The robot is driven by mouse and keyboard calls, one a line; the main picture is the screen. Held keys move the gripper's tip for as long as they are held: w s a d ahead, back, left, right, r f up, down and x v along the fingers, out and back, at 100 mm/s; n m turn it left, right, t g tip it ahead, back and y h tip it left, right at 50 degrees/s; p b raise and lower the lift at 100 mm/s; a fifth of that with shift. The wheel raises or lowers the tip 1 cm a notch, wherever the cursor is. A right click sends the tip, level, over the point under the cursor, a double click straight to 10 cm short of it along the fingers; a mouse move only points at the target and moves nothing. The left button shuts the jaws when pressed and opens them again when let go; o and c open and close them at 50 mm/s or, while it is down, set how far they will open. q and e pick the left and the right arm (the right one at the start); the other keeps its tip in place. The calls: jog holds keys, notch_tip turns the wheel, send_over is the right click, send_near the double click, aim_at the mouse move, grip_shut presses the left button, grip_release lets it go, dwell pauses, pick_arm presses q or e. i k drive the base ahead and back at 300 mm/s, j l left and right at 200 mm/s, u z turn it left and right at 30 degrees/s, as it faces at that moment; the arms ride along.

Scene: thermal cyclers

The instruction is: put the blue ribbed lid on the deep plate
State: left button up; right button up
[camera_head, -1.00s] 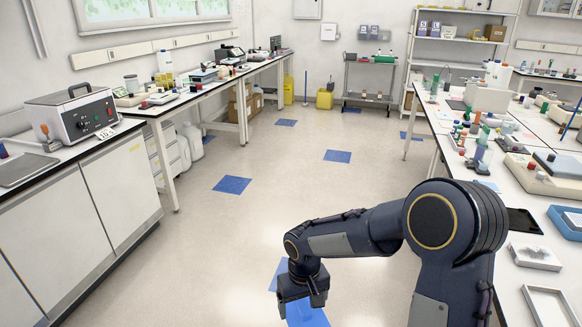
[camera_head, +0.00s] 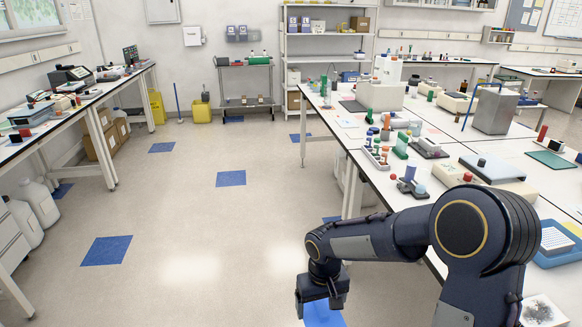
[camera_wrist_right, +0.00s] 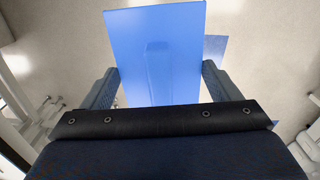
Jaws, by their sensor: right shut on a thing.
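My right gripper (camera_head: 323,292) hangs over the floor in the head view, left of the right-hand bench. It is shut on the blue lid (camera_head: 325,316), which shows partly below the fingers. A white plate-like block (camera_head: 553,239) sits in a blue tray (camera_head: 545,262) at the right edge of the head view. I cannot tell whether it is the deep plate. My left gripper is not in view.
The right-hand bench (camera_head: 372,197) carries tube racks, a grey metal box (camera_head: 493,110) and several devices. The left bench (camera_head: 80,107) holds more equipment. The floor (camera_head: 200,230) between them is clear. A yellow bin (camera_head: 201,111) and shelves stand at the back.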

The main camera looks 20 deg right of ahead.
aim_at(551, 238)
jog(key=i+j, duration=0.1)
jog(key=i, duration=0.5)
jog(key=i+j, duration=0.15)
jog(key=i, duration=0.45)
jog(key=i+j, duration=0.1)
jog(key=i, duration=0.5)
jog(key=z, duration=2.35)
